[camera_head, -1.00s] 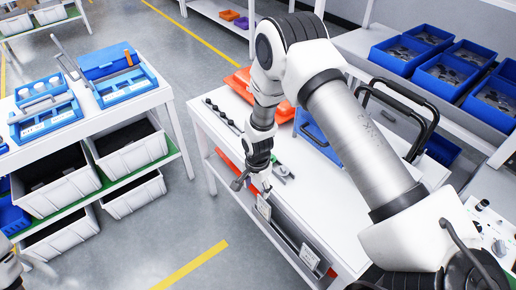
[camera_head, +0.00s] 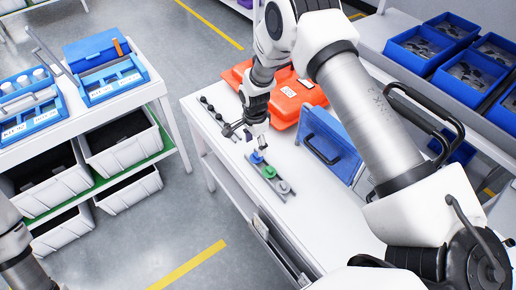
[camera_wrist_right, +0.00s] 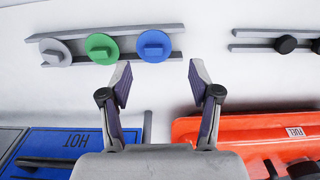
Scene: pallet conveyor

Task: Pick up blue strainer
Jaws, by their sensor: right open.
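The blue strainer (camera_head: 256,157) is a small round piece with a raised block on top. It sits at the end of a grey rail on the white table, in a row with a green one (camera_head: 268,172) and a grey one (camera_head: 283,187). My right gripper (camera_head: 257,137) points down close above the blue strainer. In the right wrist view the blue strainer (camera_wrist_right: 155,46) lies just beyond the open, empty fingertips (camera_wrist_right: 160,80), roughly between their lines. The gap to it is hard to judge. My left gripper is not in view; only part of my left arm shows.
An orange FUEL case (camera_head: 288,100) and a blue HOT case (camera_head: 328,142) stand on the table close to the right gripper. Another rail with black knobs (camera_head: 216,113) lies to the left. A panel (camera_head: 277,247) lies at the front edge. Blue bins (camera_head: 440,65) stand at the right.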

